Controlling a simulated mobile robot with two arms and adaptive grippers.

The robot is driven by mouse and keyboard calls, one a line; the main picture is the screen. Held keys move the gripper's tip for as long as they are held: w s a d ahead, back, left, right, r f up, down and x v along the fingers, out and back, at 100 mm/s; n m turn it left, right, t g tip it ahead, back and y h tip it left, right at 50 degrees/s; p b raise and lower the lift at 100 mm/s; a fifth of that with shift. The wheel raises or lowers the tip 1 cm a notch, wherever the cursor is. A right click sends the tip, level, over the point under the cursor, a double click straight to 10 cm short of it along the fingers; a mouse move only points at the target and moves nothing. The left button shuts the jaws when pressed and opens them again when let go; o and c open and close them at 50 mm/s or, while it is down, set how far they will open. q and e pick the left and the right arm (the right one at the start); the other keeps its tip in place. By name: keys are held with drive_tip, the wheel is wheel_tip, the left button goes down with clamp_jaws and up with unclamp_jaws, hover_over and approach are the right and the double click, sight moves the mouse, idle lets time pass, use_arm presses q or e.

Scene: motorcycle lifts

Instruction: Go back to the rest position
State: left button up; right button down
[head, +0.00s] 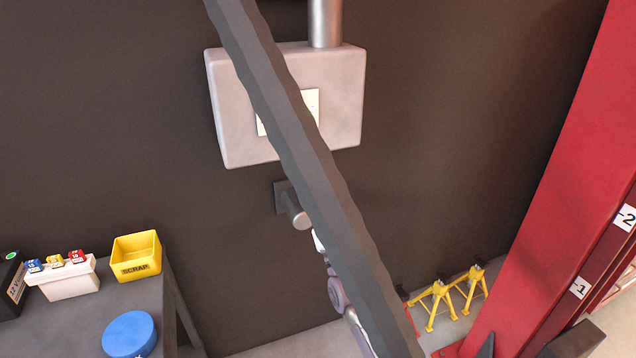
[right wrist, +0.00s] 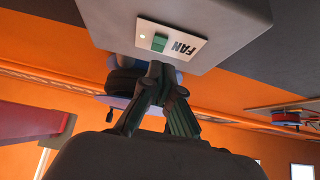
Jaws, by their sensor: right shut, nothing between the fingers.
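In the right wrist view my right gripper (right wrist: 160,75) is shut and empty, its fingers closed together. The tips are just below a white FAN panel (right wrist: 172,42) with a green switch (right wrist: 159,42) and a small lit green lamp. I cannot tell whether the tips touch anything. The panel sits on a grey box (right wrist: 225,30). In the head view the grey wall box (head: 235,115) carries a pale panel (head: 310,100), partly covered by a dark bar. My left gripper is not in view.
The dark bar (head: 300,140) crosses the head view diagonally. At left a bench holds a yellow SCRAP bin (head: 137,257), a white tray (head: 70,284) and a blue disc (head: 129,333). Yellow stands (head: 438,302) and a red post (head: 575,140) are right.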

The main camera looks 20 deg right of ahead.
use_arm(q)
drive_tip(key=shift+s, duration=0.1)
